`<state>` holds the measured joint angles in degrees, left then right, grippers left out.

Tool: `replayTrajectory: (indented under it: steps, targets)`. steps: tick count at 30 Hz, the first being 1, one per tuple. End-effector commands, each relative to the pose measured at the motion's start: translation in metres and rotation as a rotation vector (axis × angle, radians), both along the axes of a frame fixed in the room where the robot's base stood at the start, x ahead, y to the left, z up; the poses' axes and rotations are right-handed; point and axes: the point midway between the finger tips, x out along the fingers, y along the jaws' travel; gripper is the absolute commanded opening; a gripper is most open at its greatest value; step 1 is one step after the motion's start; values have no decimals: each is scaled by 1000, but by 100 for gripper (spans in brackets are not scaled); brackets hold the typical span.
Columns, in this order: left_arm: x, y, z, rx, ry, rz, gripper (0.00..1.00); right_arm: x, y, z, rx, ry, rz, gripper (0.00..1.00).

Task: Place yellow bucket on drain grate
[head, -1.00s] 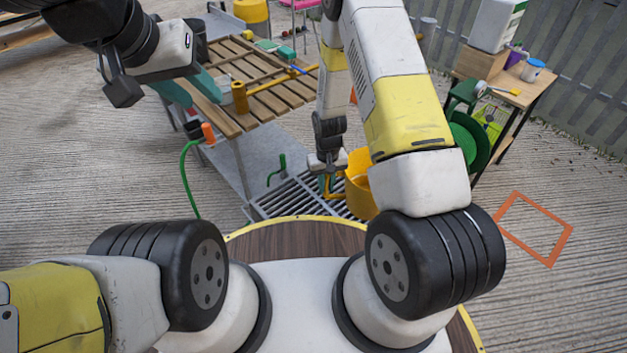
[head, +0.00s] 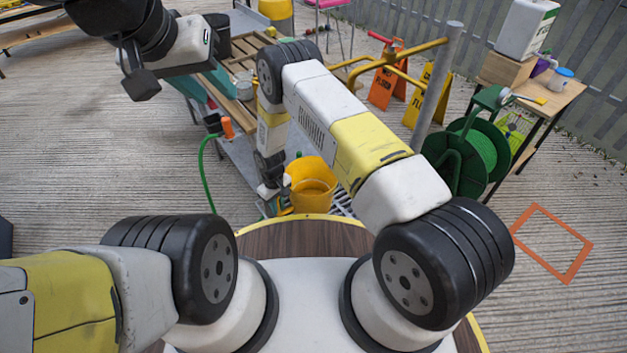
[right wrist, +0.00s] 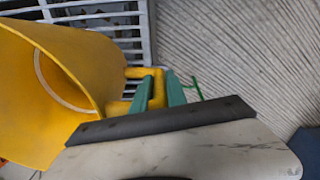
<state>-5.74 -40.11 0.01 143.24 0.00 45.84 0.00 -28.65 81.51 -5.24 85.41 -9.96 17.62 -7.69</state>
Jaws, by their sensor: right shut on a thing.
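The yellow bucket (head: 312,187) is in front of my base in the head view, mouth up. It also fills the left of the right wrist view (right wrist: 45,95). My right gripper (head: 279,207) is at the bucket's left side, shut on its yellow handle; its green fingers show in the wrist view (right wrist: 158,90). The drain grate (head: 342,203) shows beside the bucket and is partly hidden by it and my arm. It also shows in the wrist view (right wrist: 95,14). I cannot tell whether the bucket touches the grate. My left gripper (head: 203,88) is open and empty by the slatted table.
A slatted table (head: 238,68) stands behind the grate. A grey post with yellow pipes (head: 436,90), wet-floor signs (head: 388,78) and a green hose reel (head: 470,155) stand to the right. An orange outline (head: 552,243) marks open ground at the right.

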Motion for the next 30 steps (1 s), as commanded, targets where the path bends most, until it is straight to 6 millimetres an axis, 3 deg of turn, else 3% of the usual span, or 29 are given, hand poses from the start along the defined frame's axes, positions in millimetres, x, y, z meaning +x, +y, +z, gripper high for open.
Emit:
replayTrajectory:
  steps: [6, 10, 20, 24, 30]
  targets:
    - [0, 0, 0, 0, 0, 0, 36, 3, -59, -5, 1, 1, -5, 0]
    - [0, 0, 0, 0, 0, 0, 36, 5, -81, -7, 1, 1, -2, 0]
    - [0, 0, 0, 0, 0, 0, 36, 6, -108, -12, 0, 1, -1, 0]
    - [0, 0, 0, 0, 0, 0, 36, 5, -106, -38, 0, 1, 1, 0]
    - [0, 0, 0, 0, 0, 0, 36, 6, -105, -45, 1, -1, 0, 0]
